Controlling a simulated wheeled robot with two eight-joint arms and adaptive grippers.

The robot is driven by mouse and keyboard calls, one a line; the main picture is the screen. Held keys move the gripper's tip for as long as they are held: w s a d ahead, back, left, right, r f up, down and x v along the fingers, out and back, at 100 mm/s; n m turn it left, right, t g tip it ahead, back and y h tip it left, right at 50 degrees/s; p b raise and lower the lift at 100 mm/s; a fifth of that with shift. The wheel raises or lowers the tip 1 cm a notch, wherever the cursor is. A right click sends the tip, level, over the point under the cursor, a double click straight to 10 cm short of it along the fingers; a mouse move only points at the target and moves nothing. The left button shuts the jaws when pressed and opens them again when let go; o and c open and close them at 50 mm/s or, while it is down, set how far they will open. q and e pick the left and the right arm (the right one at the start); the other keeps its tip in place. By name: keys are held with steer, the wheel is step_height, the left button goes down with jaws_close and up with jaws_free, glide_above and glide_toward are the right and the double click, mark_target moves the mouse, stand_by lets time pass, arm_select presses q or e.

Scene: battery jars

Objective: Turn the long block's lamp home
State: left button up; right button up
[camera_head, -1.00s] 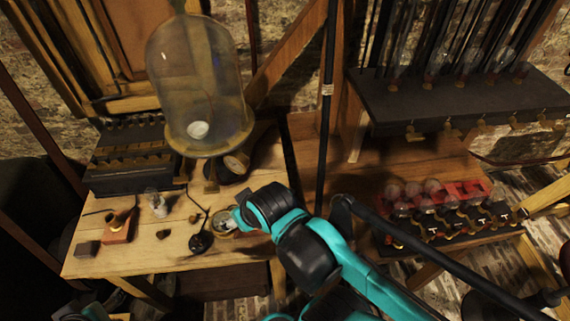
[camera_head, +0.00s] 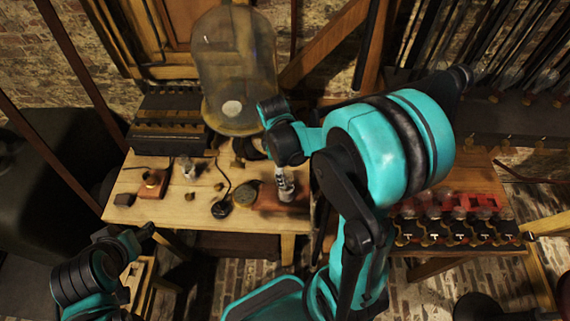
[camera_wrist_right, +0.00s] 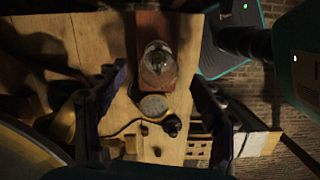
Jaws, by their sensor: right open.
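The long block (camera_head: 294,207) is a reddish wooden block at the right end of the table. Its lamp (camera_wrist_right: 157,57), a clear glass bulb, stands on the block in the wrist view. My right gripper (camera_head: 283,172) is above the block, pointing down. In the wrist view its two dark fingers are apart, with the lamp in the gap between them and nothing gripped. I cannot tell how far above the lamp the fingertips are. My left gripper (camera_head: 143,235) is off the table's front left, and its jaws are unclear.
A round brass disc (camera_head: 245,192) and a black round piece with a wire (camera_head: 221,209) lie left of the block. A glass bell jar (camera_head: 235,70) stands behind. A small block (camera_head: 153,184) and a loose bulb (camera_head: 188,168) are at left. A red rack (camera_head: 470,204) is at right.

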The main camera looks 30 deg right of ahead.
mark_target(288, 188)
steer(key=f, duration=0.2)
steer(key=f+b, duration=0.1)
steer(key=f, duration=0.2)
steer(key=shift+s+d+f, duration=0.2)
steer(key=shift+d+f, duration=0.1)
steer(key=shift+f, duration=0.05)
steer(key=c, duration=1.4)
steer(key=m+b, duration=0.1)
steer(key=m, duration=0.5)
steer(key=shift+s+a+y+b, duration=0.1)
steer(key=shift+a+y+b, duration=0.05)
steer(key=shift+y+b, duration=0.15)
steer(key=m, duration=0.2)
steer(key=shift+m+b, duration=0.3)
steer(key=m, duration=0.4)
steer(key=shift+y, duration=0.4)
